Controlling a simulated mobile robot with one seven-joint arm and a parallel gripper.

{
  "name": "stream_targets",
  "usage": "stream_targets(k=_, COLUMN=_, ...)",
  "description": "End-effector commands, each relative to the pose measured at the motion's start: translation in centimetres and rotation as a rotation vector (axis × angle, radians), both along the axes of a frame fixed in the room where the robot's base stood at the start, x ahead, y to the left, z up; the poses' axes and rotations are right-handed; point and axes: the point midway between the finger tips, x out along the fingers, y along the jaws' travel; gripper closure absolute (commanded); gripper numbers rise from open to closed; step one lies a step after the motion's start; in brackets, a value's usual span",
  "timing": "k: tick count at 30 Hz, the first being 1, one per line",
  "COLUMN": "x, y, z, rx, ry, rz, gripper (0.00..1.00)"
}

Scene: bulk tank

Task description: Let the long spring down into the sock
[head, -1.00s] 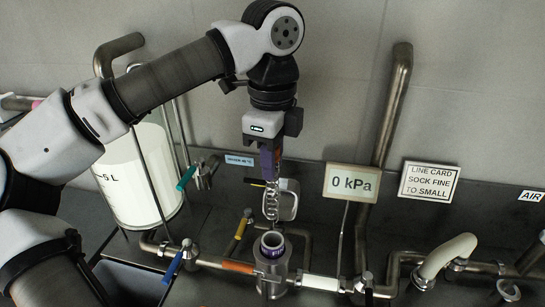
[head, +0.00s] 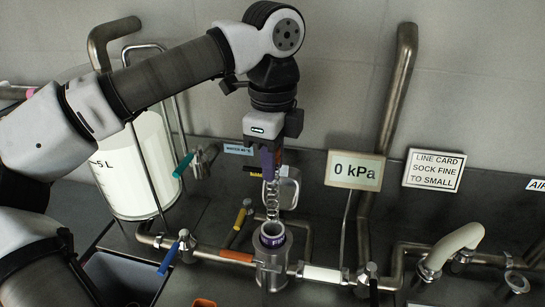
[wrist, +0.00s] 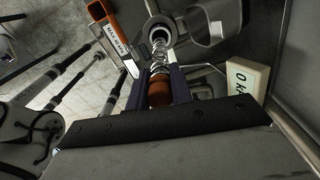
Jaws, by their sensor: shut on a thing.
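The long spring (head: 272,198) is a pale metal coil hanging upright below my gripper (head: 270,165). My gripper's purple fingers (wrist: 159,88) are shut on the spring's top end, where a reddish-brown piece (wrist: 159,93) shows between them. In the wrist view the spring (wrist: 160,58) lines up closely with the mouth (wrist: 160,31).
A gauge card reading 0 kPa (head: 355,171) stands right of the housing. Pipes with blue (head: 168,258) and yellow (head: 240,219) valve handles run around it. A square-ended metal piece (head: 288,188) is behind the spring. A milk vessel (head: 135,165) stands left.

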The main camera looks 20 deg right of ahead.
Motion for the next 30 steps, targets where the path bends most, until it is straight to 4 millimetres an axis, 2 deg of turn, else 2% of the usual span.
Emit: stream_targets(k=30, x=0.0, y=0.0, z=-6.4, rx=-0.001, ry=-0.001, rz=0.001, gripper=1.00)
